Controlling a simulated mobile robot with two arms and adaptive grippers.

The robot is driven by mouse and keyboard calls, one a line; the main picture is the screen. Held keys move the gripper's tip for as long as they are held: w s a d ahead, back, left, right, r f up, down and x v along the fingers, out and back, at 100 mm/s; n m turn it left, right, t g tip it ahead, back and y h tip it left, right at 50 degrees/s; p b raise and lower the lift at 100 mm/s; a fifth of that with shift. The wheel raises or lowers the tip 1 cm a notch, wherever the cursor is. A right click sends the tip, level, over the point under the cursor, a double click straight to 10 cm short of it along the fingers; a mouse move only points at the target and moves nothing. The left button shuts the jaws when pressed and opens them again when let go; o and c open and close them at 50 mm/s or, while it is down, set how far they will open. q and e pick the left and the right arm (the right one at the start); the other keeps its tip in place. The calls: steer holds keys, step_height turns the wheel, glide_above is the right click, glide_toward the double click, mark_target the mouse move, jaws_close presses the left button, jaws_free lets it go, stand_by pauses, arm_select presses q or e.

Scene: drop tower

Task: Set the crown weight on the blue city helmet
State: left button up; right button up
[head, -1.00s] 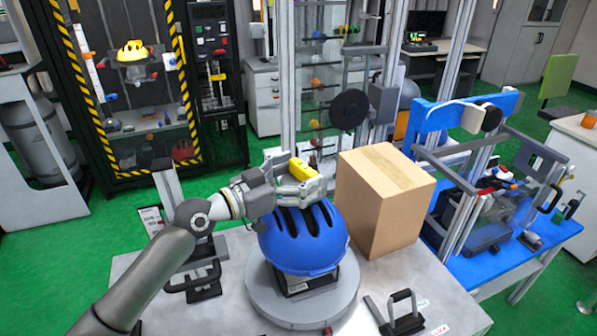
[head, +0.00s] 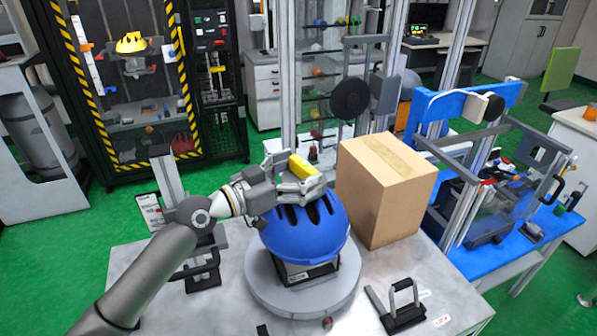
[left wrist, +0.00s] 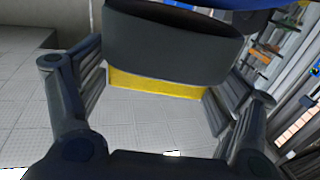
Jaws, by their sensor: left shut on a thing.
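The blue city helmet (head: 302,236) sits upright on a dark block on a round grey base on the table. My left gripper (head: 312,184) is just above the helmet's top and is shut on the crown weight. The weight's yellow part (head: 303,166) shows above the fingers in the head view. In the left wrist view, a yellow strip (left wrist: 155,89) and a dark grey curved body (left wrist: 170,45) show between the fingers. A blue edge of the helmet (left wrist: 205,3) shows beyond it. I cannot tell whether the weight touches the helmet. My right gripper is not in view.
A cardboard box (head: 385,190) stands close on the right of the helmet. A black-handled piece (head: 402,305) lies at the table's front right. A tall frame with a black disc (head: 350,92) stands behind. A blue bench (head: 490,230) is at the right.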

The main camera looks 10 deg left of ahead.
arm_select(q)
steer(key=shift+r, duration=0.25)
steer(key=shift+f+b, duration=0.7)
steer(key=shift+b, duration=0.15)
stand_by(0.9)
steer(key=o, duration=1.7)
steer(key=shift+s, duration=0.1)
steer(key=shift+f, duration=0.1)
steer(key=shift+f, duration=0.25)
steer(key=v, duration=1.2)
steer(key=shift+r, duration=0.25)
